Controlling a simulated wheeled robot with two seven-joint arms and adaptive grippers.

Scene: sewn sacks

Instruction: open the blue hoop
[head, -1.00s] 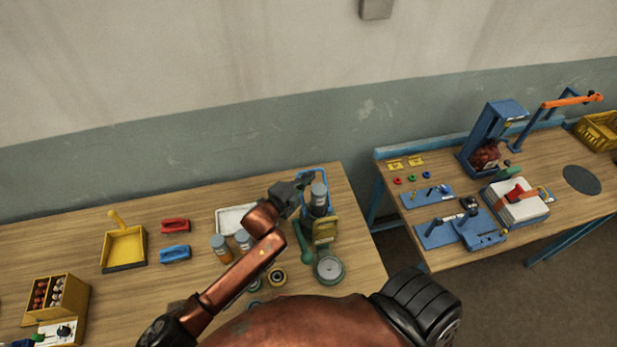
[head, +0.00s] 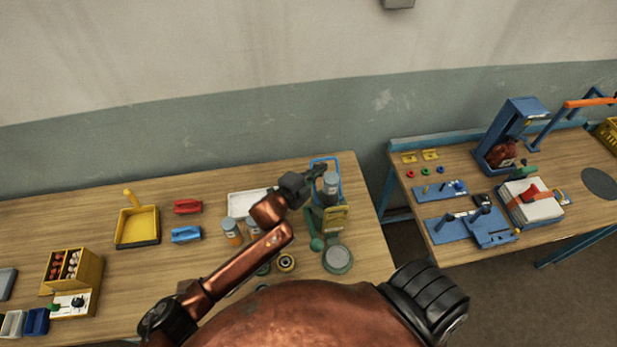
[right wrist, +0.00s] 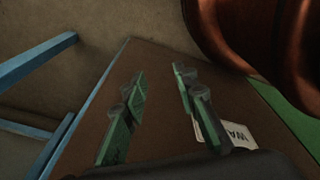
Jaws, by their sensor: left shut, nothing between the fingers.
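The blue hoop (head: 325,161) stands at the back right of the left table, on a small green and yellow stand (head: 328,217) with a grey-lidded jar (head: 331,183) in front of it. My left gripper (head: 319,170) is at the left side of the hoop, shut with nothing in it. It overlaps the hoop's left part in the picture; I cannot tell whether they touch. My right gripper (right wrist: 160,92) shows in the right wrist view, its two green fingers apart and empty above a brown surface. The hoop is not in that view.
Orange-labelled jars (head: 232,230), a white tray (head: 247,203) and a round grey dish (head: 337,260) stand close to my left arm. A yellow dustpan (head: 138,227) lies farther left. A gap separates this table from the right table (head: 460,205), which holds blue fixtures.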

